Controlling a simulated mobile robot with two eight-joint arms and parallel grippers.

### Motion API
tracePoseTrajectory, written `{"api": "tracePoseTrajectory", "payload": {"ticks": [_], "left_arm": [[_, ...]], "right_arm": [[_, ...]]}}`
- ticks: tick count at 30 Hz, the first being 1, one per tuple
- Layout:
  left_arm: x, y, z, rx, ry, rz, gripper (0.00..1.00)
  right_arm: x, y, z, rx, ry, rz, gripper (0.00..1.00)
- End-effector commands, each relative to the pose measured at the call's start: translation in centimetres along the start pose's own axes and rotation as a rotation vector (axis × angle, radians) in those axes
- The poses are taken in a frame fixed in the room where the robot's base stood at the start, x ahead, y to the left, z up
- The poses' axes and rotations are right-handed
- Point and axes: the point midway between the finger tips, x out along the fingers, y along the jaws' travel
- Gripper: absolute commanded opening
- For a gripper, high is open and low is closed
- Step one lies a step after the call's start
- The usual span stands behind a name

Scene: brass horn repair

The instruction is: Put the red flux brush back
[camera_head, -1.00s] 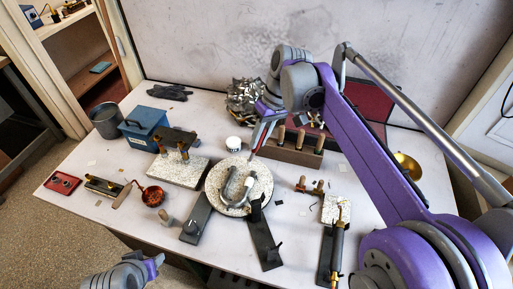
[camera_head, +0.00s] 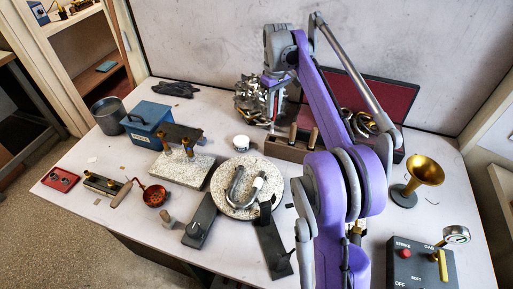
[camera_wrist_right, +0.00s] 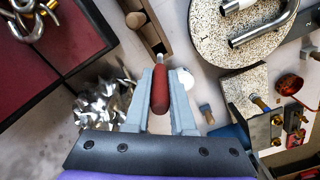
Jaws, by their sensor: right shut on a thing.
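The red flux brush (camera_wrist_right: 160,92) is between the fingers of my right gripper (camera_wrist_right: 160,100), which is shut on its red handle. Its pale metal end points toward the wooden rack (camera_wrist_right: 166,42). In the head view, my right gripper (camera_head: 272,112) is at the left end of the rack (camera_head: 287,151), with a little of the brush (camera_head: 272,127) showing below it. Whether the brush's lower end is inside a rack hole or just beside it I cannot tell. Other tools with wooden handles (camera_head: 313,138) stand in the rack. My left gripper is out of view.
A white jar (camera_head: 242,142) stands left of the rack, and a round speckled plate (camera_head: 230,204) with a curved tube is in front. Crumpled metal (camera_head: 248,98) lies behind my gripper. An open red-lined case (camera_head: 385,105) is at right.

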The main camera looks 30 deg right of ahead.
Motion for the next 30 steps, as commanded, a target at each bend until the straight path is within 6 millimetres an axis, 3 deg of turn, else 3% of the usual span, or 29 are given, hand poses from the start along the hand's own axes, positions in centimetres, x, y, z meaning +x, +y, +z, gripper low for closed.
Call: {"api": "tracePoseTrajectory", "payload": {"ticks": [6,18,30], "left_arm": [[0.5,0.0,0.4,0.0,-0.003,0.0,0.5],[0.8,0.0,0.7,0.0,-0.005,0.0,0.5],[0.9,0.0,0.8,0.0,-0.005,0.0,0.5]], "right_arm": [[4.1,0.2,0.0,0.001,-0.001,0.002,0.0],[8.9,0.1,0.0,0.0,0.0,0.002,0.0],[9.6,0.1,0.0,0.0,0.0,0.002,0.0]]}}
